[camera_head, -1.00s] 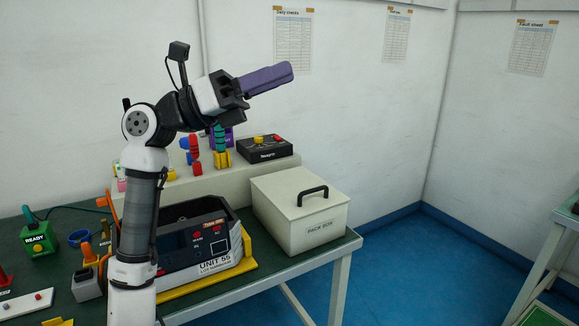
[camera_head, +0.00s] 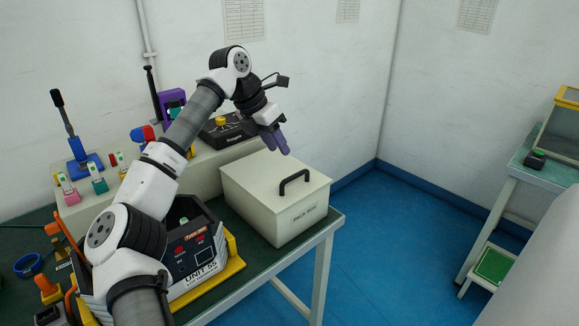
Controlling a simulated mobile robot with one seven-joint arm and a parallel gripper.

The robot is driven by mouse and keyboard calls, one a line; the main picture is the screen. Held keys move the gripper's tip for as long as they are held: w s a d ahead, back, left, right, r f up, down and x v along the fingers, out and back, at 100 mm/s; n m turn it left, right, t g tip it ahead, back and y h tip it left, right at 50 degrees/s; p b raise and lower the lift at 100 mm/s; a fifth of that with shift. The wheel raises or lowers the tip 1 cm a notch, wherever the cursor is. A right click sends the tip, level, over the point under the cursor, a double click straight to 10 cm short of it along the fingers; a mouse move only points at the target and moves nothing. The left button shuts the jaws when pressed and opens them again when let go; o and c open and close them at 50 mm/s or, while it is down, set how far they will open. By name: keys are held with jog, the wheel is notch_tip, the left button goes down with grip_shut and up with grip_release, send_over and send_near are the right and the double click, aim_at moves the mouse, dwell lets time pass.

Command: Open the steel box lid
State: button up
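The steel box (camera_head: 277,222) is a cream box with lettering on its front, standing on the right end of the green bench. Its lid (camera_head: 262,175) is shut and has a black arched handle (camera_head: 294,178) near the front right. My gripper (camera_head: 282,151), with purple fingers, hangs above the lid's back part, behind the handle and apart from it. The fingers point down and slightly right. A narrow gap seems to show at the tips, but the view is too small to tell how far apart they are.
A black unit (camera_head: 196,263) in a yellow cradle stands left of the box. A black control box (camera_head: 226,131) with a yellow knob sits on the raised shelf behind. A blue-based stand (camera_head: 85,166) is further left. The floor (camera_head: 400,230) right of the bench is clear.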

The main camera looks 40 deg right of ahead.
jog(key=p+x, duration=0.1)
jog(key=x, duration=0.8)
grip_shut()
jog(key=shift+r, duration=0.1)
